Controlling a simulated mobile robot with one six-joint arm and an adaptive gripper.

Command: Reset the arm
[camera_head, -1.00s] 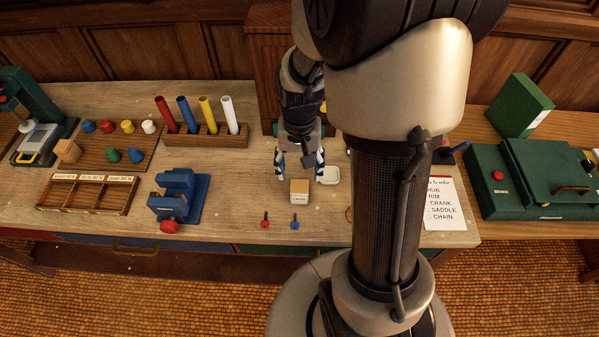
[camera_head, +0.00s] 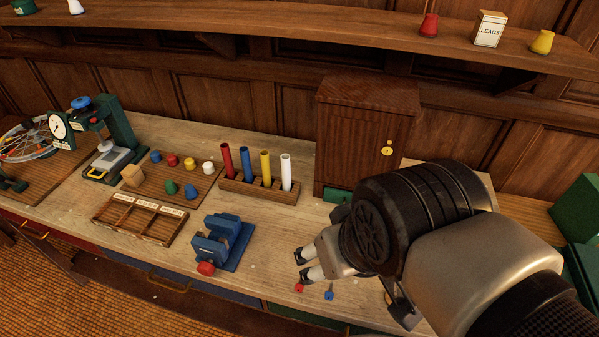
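My gripper (camera_head: 300,270) hangs over the bench at the lower middle, its fingers pointing left. The two dark fingertips are apart, with nothing visible between them. My arm is folded, its large dark joint and pale link filling the lower right. A red key-like piece (camera_head: 299,287) lies just below the lower fingertip in the picture, and a blue one (camera_head: 329,294) lies to its right. I cannot tell the gripper's height above the bench.
A blue vise (camera_head: 222,240) with a red knob stands left of my gripper. Behind are a wooden rack (camera_head: 258,191) of coloured tubes, a brown cabinet (camera_head: 362,135) and a shelf (camera_head: 300,40). A divided tray (camera_head: 140,219) lies farther left. My arm hides the bench's right part.

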